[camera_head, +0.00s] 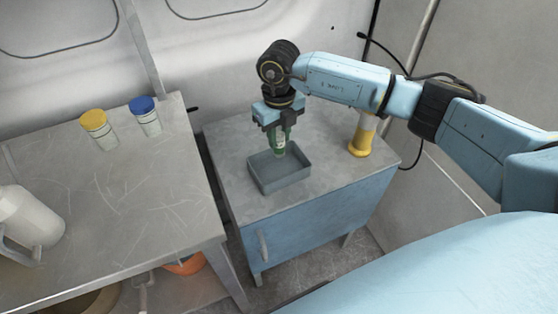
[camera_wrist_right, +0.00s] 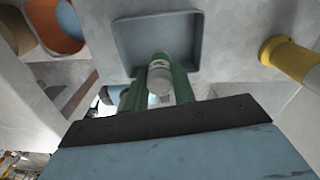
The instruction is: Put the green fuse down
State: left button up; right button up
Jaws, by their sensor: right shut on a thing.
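The green fuse (camera_head: 279,140) is a small cylinder with a pale label. My right gripper (camera_head: 277,128) is shut on it and holds it pointing down over the grey tray (camera_head: 264,184). In the right wrist view the fuse (camera_wrist_right: 160,76) sits between the two green fingers, with its pale end toward the camera. The tray (camera_wrist_right: 126,42) lies behind it in that view and looks empty. I cannot tell whether the fuse's lower end touches the tray. My left gripper is not in view.
The tray stands on a blue cabinet (camera_head: 330,205) with a grey top. A yellow-based cylinder (camera_head: 361,140) stands at right on it.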

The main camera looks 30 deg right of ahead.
aim_at(279, 155)
notch_tip(279, 155, down, 7)
jog(key=shift+f+b, duration=0.15)
jog(key=shift+b, duration=0.25)
jog(key=shift+f, duration=0.1)
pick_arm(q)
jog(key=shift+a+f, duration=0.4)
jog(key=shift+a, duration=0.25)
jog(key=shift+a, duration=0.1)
pick_arm(e)
jog(key=o, duration=0.5)
jog(key=shift+f, duration=0.15)
jog(key=o, duration=0.5)
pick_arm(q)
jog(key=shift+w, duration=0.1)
